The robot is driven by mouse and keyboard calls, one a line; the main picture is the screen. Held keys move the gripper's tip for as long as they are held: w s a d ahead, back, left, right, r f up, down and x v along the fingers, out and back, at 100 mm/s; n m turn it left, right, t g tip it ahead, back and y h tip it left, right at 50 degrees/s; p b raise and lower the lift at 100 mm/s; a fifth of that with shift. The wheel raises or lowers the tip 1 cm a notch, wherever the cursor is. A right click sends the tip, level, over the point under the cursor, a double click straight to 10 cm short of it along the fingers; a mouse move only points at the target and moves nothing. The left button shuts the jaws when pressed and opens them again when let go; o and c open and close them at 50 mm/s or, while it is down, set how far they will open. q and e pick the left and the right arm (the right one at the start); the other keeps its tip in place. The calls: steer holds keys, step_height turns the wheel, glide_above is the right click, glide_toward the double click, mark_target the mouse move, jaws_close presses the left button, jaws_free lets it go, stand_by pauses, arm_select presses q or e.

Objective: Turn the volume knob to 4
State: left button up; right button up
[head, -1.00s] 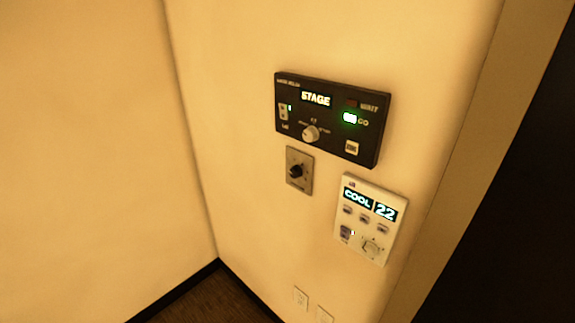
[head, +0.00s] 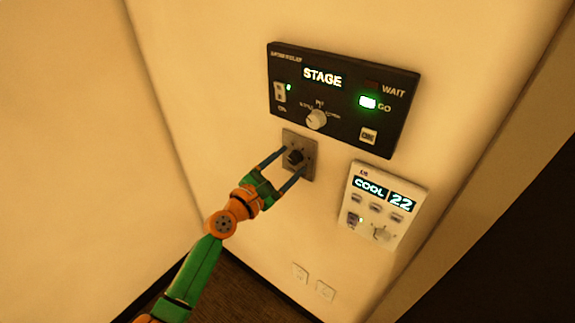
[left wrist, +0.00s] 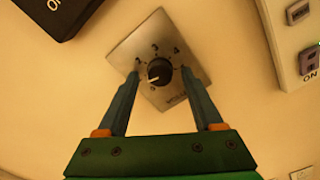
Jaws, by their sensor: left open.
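The volume knob (head: 294,157) is a small black dial on a square metal plate (head: 310,143) on the wall. In the left wrist view the fingertips (left wrist: 160,73) flank the knob with gaps on both sides. My right gripper is in neither view.
Above the plate is a black panel (head: 340,135) reading STAGE with a lit GO and a pale knob. To the lower right is a white thermostat (head: 362,222) reading COOL 22. Wall sockets (head: 325,291) sit low. A dark opening is at the right.

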arm_select(q)
steer(key=shift+s+r, duration=0.1)
steer(key=shift+c, duration=0.4)
steer(key=shift+s, duration=0.1)
steer(key=c, duration=0.7)
jaws_close()
steer(key=shift+m, duration=0.3)
